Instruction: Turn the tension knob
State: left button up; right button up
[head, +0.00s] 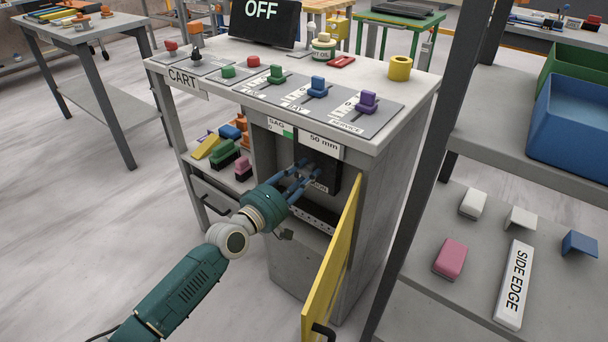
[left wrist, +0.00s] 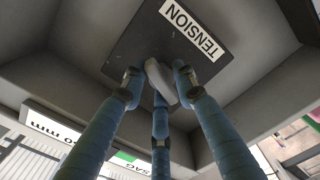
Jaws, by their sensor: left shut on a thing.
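The tension knob (left wrist: 160,80) is a grey knob on a dark square plate (left wrist: 205,75) with a white TENSION label (left wrist: 192,28). In the head view the dark plate (head: 326,170) sits inside the cart's open compartment, and my fingers hide the knob. My left gripper (head: 301,177) reaches into the compartment from the lower left. In the left wrist view its blue fingers (left wrist: 160,88) close around the knob, which looks slightly tilted between them. My right gripper is not in view.
A yellow door (head: 333,262) stands open on the compartment's right. A "50 mm" SAG sign (head: 320,143) hangs above the plate. Several coloured switches line the cart top (head: 372,75). A dark post (head: 440,150) and a shelf (head: 480,290) stand to the right.

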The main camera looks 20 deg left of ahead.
pick_arm(q)
jog(key=m, duration=0.1)
jog(key=r+m, duration=0.1)
jog(key=shift+w+m, duration=0.1)
jog(key=shift+m, duration=0.3)
jog(key=m+p, duration=0.2)
jog(key=m, duration=0.3)
jog(key=shift+d+f+m, duration=0.1)
jog(key=shift+f+m, duration=0.05)
jog(key=shift+m, duration=0.15)
jog(key=shift+d+f+m+p, duration=0.15)
jog(key=shift+m+p, duration=0.3)
jog(key=shift+m, duration=0.45)
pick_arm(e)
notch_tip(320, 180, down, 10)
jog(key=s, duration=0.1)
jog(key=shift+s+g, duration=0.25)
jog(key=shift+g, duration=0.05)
pick_arm(q)
jog(key=o, duration=0.9)
jog(key=shift+d, duration=0.1)
jog(key=shift+f, duration=0.1)
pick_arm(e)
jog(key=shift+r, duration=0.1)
pick_arm(q)
jog(key=shift+s+f, duration=0.15)
jog(key=shift+s, duration=0.05)
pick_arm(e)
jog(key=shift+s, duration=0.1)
